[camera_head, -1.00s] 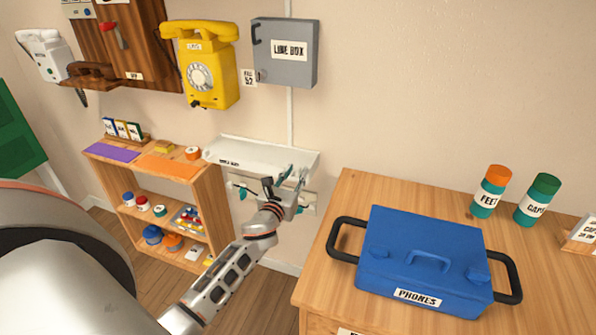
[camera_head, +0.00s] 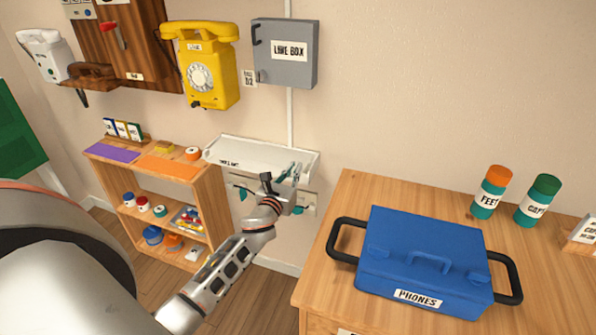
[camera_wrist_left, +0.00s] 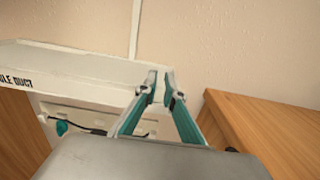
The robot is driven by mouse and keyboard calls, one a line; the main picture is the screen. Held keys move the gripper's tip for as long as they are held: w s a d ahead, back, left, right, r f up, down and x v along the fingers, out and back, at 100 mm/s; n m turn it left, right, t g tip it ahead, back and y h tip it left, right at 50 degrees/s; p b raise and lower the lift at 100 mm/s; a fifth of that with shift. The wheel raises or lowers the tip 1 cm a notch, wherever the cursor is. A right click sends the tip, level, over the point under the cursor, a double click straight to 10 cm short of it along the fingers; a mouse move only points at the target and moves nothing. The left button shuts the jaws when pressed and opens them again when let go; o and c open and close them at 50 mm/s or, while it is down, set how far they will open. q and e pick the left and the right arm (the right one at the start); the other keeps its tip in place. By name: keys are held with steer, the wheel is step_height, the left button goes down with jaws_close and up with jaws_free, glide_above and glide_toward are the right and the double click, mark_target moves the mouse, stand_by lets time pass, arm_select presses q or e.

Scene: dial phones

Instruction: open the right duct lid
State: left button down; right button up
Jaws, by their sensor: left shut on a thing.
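The white duct lid (camera_head: 262,153) sticks out from the wall left of the wooden desk, with its label on the left part of its front. In the left wrist view the lid (camera_wrist_left: 85,62) shows the end of the label, "LE DUCT". Below it a pale panel (camera_wrist_left: 80,115) with a dark cable and a teal piece shows. My left gripper (camera_head: 289,171) is at the lid's right end. Its teal-and-grey fingers (camera_wrist_left: 160,88) are closed on the lid's edge; the exact contact is small and partly hidden. My right gripper is not in view.
A wooden desk (camera_head: 345,215) with a blue PHONES case (camera_head: 425,245) stands close on the right. A low wooden shelf (camera_head: 205,190) with small items stands on the left. The grey LINE BOX (camera_head: 285,75) and yellow phone (camera_head: 205,65) hang above.

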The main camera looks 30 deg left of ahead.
arm_select(q)
steer(key=s+a, duration=0.1)
steer(key=a, duration=0.4)
steer(key=s+a+b, duration=0.1)
steer(key=a, duration=0.4)
steer(key=s+a, duration=0.1)
steer(key=a, duration=0.4)
steer(key=shift+s+a+f+b, duration=0.15)
steer(key=shift+s+a+b, duration=0.15)
steer(key=shift+s+a, duration=0.1)
steer(key=shift+a, duration=0.25)
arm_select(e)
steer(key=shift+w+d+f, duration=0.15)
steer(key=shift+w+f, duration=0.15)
arm_select(q)
steer(key=c, duration=2.1)
jaws_free()
steer(key=shift+s, duration=0.1)
steer(key=shift+c, duration=0.2)
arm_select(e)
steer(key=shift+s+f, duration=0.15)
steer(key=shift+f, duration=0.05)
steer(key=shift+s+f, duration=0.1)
arm_select(q)
steer(key=v, duration=1.2)
